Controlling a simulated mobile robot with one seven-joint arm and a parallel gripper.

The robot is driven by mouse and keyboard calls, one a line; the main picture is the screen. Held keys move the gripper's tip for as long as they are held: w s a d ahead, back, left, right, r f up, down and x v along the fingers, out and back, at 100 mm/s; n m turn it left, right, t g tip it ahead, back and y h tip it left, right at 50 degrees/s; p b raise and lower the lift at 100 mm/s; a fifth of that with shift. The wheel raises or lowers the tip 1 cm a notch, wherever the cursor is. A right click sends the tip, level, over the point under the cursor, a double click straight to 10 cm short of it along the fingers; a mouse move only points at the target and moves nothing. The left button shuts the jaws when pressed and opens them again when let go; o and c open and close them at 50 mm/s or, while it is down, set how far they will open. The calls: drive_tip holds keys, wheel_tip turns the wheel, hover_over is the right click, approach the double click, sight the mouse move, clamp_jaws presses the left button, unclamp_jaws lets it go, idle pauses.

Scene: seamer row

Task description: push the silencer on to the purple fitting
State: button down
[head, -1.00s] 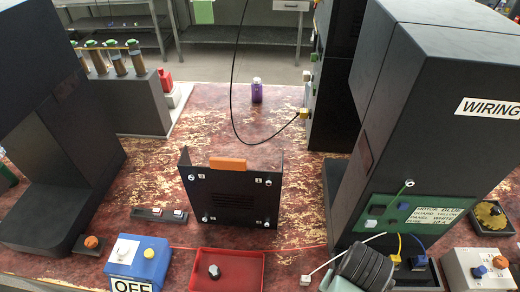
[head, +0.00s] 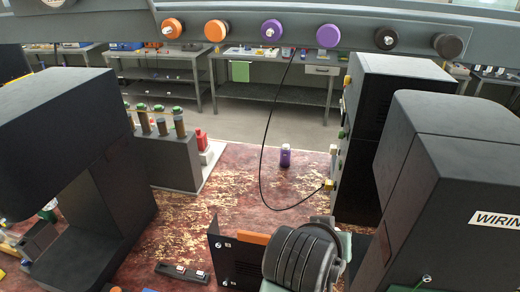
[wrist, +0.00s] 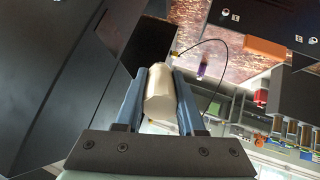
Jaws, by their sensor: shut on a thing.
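A pale, metallic cylinder, the silencer (wrist: 160,98), is held between the blue-grey fingers of my gripper (wrist: 159,74) in the wrist view. My gripper is shut on it. In the head view, two purple round fittings sit on the overhead grey rail: the left one (head: 272,33) has a small silvery tip, and the right one (head: 328,36) shows no such tip. The held silencer is well apart from both and lower. My arm's dark ridged wrist rises at the bottom of the head view, and the fingers and silencer cannot be made out there.
Orange (head: 216,30) and black (head: 387,38) fittings flank the purple ones. A small purple container (head: 285,157) stands on the worn red table (head: 235,190). Dark machine housings stand left (head: 60,140) and right (head: 440,150). A black cable (head: 263,150) hangs between them.

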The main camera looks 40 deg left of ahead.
drive_tip(key=s+a+r+n+t+y+p, duration=0.1)
drive_tip(key=a+r+t+y+p, duration=0.15)
drive_tip(key=r, duration=0.55)
drive_tip(key=s+a+r+n+t+y+p, duration=0.15)
drive_tip(key=a+r, duration=0.25)
drive_tip(key=r, duration=0.4)
drive_tip(key=n+t+y+p, duration=0.2)
drive_tip(key=y, duration=0.2)
approach(269, 35)
drive_tip(key=shift+w+a+r, duration=0.1)
drive_tip(key=shift+w+a, duration=0.25)
drive_tip(key=shift+w, duration=0.1)
drive_tip(key=shift+x, duration=2.9)
drive_tip(key=shift+w+a+p, duration=0.15)
drive_tip(key=shift+w+p, duration=0.15)
drive_tip(key=shift+w, duration=0.05)
drive_tip(key=shift+c, duration=2.2)
unclamp_jaws()
